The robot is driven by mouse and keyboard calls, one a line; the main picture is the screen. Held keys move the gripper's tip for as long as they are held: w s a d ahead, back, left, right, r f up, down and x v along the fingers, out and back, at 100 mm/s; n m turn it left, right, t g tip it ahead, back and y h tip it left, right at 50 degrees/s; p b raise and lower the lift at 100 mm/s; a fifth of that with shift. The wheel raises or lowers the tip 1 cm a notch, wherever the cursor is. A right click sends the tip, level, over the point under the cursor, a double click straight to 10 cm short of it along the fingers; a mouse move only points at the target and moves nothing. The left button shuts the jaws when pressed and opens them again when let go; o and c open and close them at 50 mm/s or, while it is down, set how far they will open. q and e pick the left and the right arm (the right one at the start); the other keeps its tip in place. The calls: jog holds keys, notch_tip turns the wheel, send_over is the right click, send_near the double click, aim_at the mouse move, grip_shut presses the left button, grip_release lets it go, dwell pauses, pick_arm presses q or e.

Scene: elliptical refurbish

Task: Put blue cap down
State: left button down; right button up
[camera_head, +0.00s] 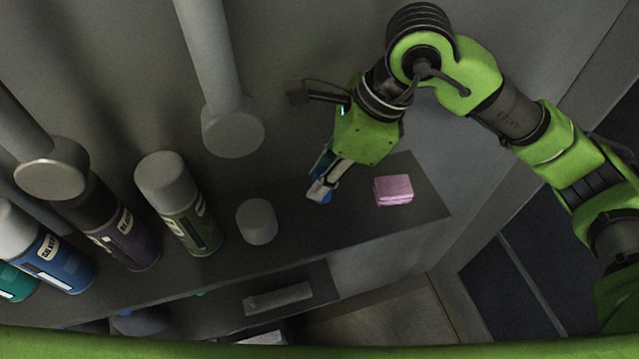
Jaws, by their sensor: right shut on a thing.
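My right gripper (322,190) reaches down over the right part of the dark shelf (350,221). It is shut on the blue cap (325,197), of which only a small blue part shows between and below the fingers. The cap is at or just above the shelf top; I cannot tell if it touches. My left gripper is not in view.
A pink sponge (393,190) lies right of the gripper. A grey cap (257,221) stands to its left. Spray cans, one green (180,204), one purple (119,232) and one blue (55,259), stand further left. A grey post (232,126) hangs above the shelf.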

notch_tip(320, 180, down, 4)
jog(key=shift+r+p, duration=0.25)
jog(key=shift+p, duration=0.35)
jog(key=shift+f, duration=0.25)
jog(key=shift+f+b, duration=0.15)
jog(key=shift+b, duration=0.15)
jog(key=o, duration=0.7)
